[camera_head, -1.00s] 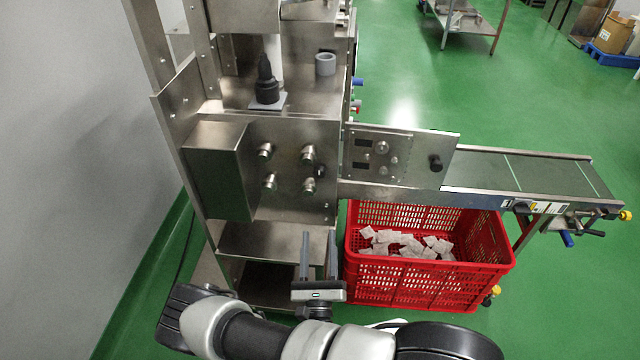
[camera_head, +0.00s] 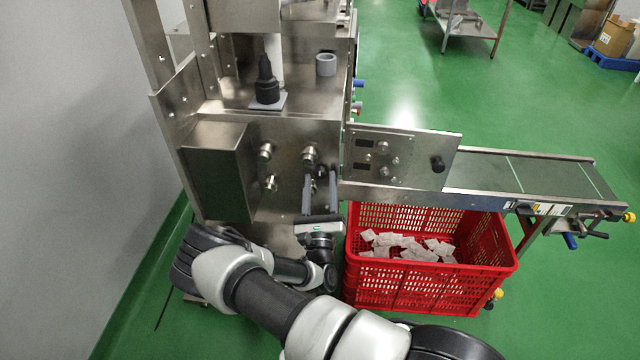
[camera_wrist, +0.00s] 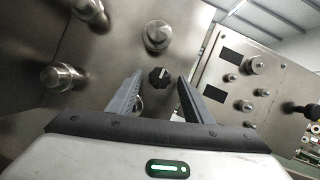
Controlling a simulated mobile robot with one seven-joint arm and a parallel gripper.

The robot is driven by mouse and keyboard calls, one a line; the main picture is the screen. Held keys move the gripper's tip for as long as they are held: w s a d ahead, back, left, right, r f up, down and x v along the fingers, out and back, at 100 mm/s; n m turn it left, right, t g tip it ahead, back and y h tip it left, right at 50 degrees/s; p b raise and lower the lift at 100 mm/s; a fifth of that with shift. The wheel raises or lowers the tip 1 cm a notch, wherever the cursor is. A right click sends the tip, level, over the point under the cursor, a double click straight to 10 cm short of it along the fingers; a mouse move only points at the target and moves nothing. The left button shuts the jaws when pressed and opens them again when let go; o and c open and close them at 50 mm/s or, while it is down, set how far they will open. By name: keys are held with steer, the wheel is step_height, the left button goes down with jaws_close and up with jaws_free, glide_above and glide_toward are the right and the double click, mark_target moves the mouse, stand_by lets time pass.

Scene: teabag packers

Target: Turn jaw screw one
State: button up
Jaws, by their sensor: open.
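Several round metal knobs stand out from the steel front panel; which is jaw screw one I cannot tell. In the head view they are upper left (camera_head: 265,151), upper right (camera_head: 310,155) and lower left (camera_head: 270,183). The lower right one is mostly hidden behind my gripper (camera_head: 320,177). My gripper is open and empty, fingers pointing at the panel's right part. In the wrist view, a black dial with a white mark (camera_wrist: 159,76) shows between my fingertips (camera_wrist: 160,78), and the upper right knob (camera_wrist: 157,36) is above it. I see no contact.
A steel box (camera_head: 216,170) juts out left of the knobs. A control panel (camera_head: 385,157) and conveyor (camera_head: 520,175) stand to the right. A red crate (camera_head: 430,285) with white teabags is below right of my gripper. A grey wall is at the left.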

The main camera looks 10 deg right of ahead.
steer(key=shift+w+r, duration=0.1)
steer(key=shift+w, duration=0.15)
steer(key=c, duration=1.1)
steer(key=shift+o, duration=0.2)
steer(key=shift+m, duration=0.3)
